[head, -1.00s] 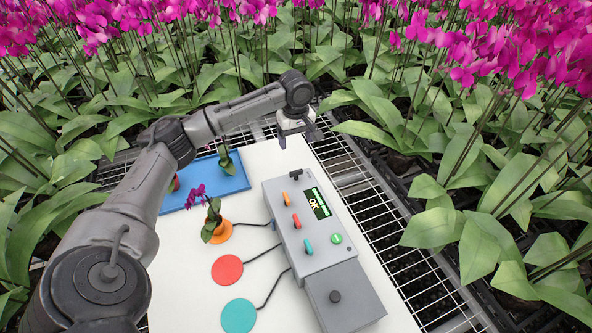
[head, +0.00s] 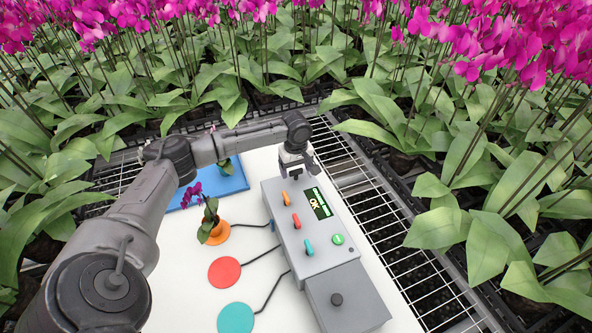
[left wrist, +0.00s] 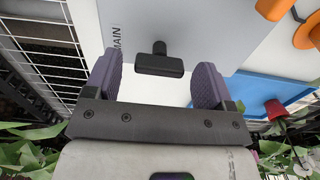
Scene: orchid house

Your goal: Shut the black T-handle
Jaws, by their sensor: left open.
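The black T-handle (left wrist: 160,64) is on the face of the grey control box (left wrist: 185,25), near printing of which "MAIN" is legible. My left gripper (left wrist: 155,84) is open and empty, with one finger on each side of the T-handle and a visible gap to both. In the head view my left gripper (head: 297,167) is over the far end of the control box (head: 325,240) and hides most of the T-handle. My right gripper is not in view.
The box carries orange, red and teal levers (head: 296,221), a lit display (head: 318,203) and a green button (head: 338,239). An orange saucer with a potted orchid (head: 210,225), a red disc (head: 224,272) and a teal disc (head: 236,318) lie left. A blue tray (head: 225,184) is behind.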

